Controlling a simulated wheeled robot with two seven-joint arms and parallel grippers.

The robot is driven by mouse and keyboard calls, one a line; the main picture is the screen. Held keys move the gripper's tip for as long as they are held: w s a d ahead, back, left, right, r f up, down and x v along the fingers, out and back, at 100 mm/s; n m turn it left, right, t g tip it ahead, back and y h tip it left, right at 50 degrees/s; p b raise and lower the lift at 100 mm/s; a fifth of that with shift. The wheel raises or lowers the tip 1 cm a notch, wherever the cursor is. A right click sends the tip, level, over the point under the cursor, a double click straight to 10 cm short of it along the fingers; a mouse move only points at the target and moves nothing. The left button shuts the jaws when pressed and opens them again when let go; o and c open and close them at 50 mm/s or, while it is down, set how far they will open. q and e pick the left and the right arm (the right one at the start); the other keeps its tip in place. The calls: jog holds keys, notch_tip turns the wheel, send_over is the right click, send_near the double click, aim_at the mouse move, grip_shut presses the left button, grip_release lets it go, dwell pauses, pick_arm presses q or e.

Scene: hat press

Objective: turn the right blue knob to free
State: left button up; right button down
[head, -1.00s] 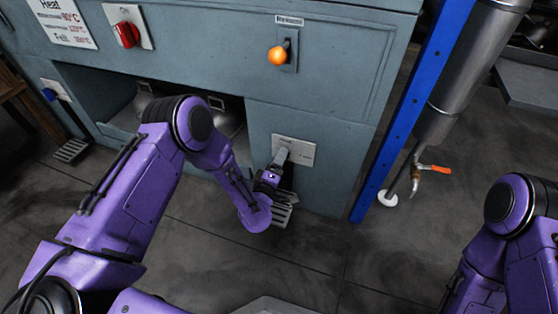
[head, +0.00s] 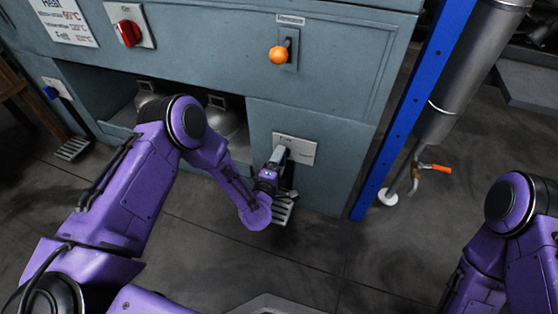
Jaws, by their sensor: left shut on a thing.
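The white plate (head: 302,150) of the right blue knob is on the lower right front of the grey-blue press (head: 345,100). The knob itself is hidden behind my left gripper. My left gripper (head: 278,155) reaches up against this plate and is shut, apparently around the hidden knob. Part of the lettering on the plate shows, too small to read. My right arm (head: 510,215) is at the right edge, and its gripper is out of view.
A second blue knob (head: 50,92) is on a plate at far left. A red knob (head: 129,33) and an orange ball lever (head: 279,55) are higher up. Pedals (head: 72,149) sit near the floor. A blue post (head: 415,110) and steel pipe stand at right.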

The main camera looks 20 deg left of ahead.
pick_arm(q)
jog(key=o, duration=0.9)
jog(key=shift+w+a+r, duration=0.15)
jog(key=shift+w+r, duration=0.05)
jog(key=shift+w, duration=0.05)
jog(key=shift+o, duration=0.7)
jog(key=shift+f, duration=0.15)
jog(key=s+p, duration=0.3)
jog(key=s, duration=0.7)
jog(key=shift+s+a, duration=0.15)
jog(key=shift+s, duration=0.15)
